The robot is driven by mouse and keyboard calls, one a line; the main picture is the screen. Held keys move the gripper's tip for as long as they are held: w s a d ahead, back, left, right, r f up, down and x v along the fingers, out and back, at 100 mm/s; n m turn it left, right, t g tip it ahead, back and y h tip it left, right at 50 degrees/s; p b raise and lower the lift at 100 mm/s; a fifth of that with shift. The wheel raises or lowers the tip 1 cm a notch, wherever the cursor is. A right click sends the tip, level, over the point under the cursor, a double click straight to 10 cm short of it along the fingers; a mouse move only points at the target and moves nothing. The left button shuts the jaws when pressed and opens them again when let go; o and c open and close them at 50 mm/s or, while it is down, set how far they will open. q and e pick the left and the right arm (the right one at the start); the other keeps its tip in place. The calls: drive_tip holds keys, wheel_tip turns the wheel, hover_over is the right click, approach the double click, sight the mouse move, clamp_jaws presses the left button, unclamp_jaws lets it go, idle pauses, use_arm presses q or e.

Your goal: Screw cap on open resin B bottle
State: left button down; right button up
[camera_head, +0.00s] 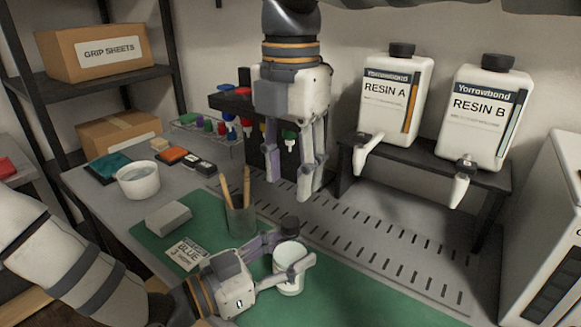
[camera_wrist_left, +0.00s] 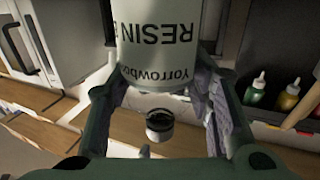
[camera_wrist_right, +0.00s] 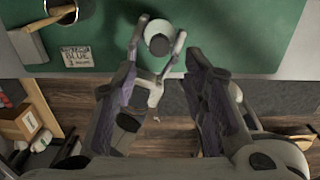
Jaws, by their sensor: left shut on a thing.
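My left gripper (camera_head: 290,252) is shut on a small white bottle (camera_head: 288,278) low over the green mat. In the left wrist view this white body (camera_wrist_left: 160,30) appears upside down, its label reading "RESIN" with the last letter cut off. A black round cap-like piece (camera_head: 291,224) shows at its top, also in the left wrist view (camera_wrist_left: 160,122). I cannot tell whether it is seated. My right gripper (camera_head: 290,188) points down above and behind the bottle, open and empty. A large Resin B bottle (camera_head: 478,125) with a black cap stands on the shelf.
A large Resin A bottle (camera_head: 393,105) stands beside it on the black stand (camera_head: 425,163). The slotted plate (camera_head: 400,240) is clear.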

sight(290, 222)
wheel_tip(290, 222, down, 8)
drive_tip(key=shift+f, duration=0.1)
idle(0.4)
